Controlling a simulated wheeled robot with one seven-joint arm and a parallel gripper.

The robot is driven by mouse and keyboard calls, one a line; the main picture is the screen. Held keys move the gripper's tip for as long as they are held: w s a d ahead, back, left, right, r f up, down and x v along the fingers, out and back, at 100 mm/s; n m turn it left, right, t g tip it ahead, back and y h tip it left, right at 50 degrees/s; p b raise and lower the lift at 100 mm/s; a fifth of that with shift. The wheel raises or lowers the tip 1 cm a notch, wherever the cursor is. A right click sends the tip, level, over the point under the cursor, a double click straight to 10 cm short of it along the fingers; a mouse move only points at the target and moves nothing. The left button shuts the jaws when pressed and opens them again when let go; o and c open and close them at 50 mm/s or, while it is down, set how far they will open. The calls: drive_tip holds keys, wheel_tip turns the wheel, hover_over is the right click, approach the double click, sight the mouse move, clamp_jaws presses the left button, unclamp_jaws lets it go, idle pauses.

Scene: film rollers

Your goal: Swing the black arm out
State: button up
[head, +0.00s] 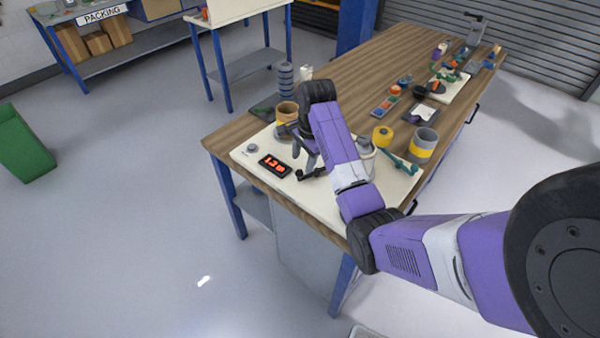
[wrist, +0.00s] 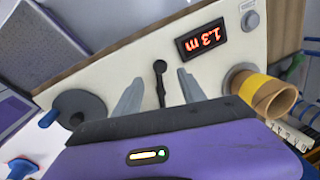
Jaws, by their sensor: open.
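The black arm (wrist: 160,84) is a short dark lever with a rounded knob, on the cream board (wrist: 120,73). In the wrist view it lies between the two grey fingers of my gripper (wrist: 161,74), with a visible gap on each side. My gripper is open and empty. In the head view, my gripper (head: 309,160) points down over the board (head: 330,205), and the black arm (head: 318,172) shows low beside the fingers. The lower end of the black arm is hidden by my gripper body in the wrist view.
A brown tube with a yellow band (wrist: 265,92) stands right of my gripper. A grey disc (wrist: 82,108) with a blue handle is left. Several rolls and tools cover the bench (head: 375,62).

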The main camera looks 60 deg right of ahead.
sight(301, 171)
drive_tip(key=shift+w+d+f+p, duration=0.15)
drive_tip(key=shift+w+f, duration=0.1)
drive_tip(key=shift+f, duration=1)
drive_tip(key=shift+w+d+f+p, duration=0.1)
drive_tip(key=shift+w+f, duration=0.1)
drive_tip(key=shift+f, duration=1.1)
drive_tip(key=shift+w+d+f+p, duration=0.15)
drive_tip(key=shift+w+f, duration=0.1)
drive_tip(key=shift+f, duration=1)
drive_tip(key=shift+a, duration=0.1)
clamp_jaws()
